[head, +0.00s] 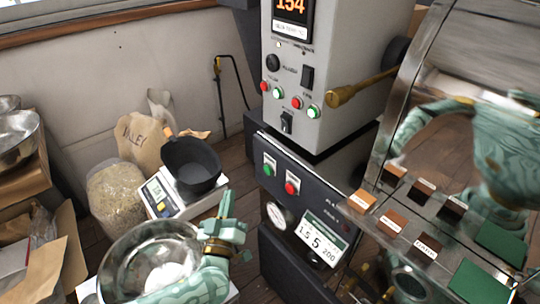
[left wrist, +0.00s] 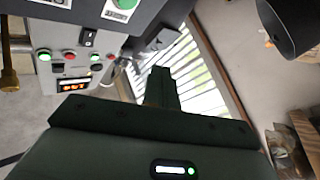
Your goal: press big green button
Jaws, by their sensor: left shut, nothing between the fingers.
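The big green button (head: 269,165) sits in a white-framed plate on the dark lower panel of the roaster, up and left of a red button (head: 291,186). My left gripper (head: 229,205) is shut and empty, below and left of the green button in the head view and apart from it. In the left wrist view the shut fingers (left wrist: 160,78) show in the middle, with the green button (left wrist: 124,3) cut off at the top edge. My right gripper is not clearly shown.
A metal bowl (head: 120,255) lies beside my left arm. A black pan (head: 191,163) rests on a scale (head: 160,190), near a bag of beans (head: 115,196). The upper cabinet (head: 330,70) carries small red and green lights. A sample shelf (head: 400,212) stands at right.

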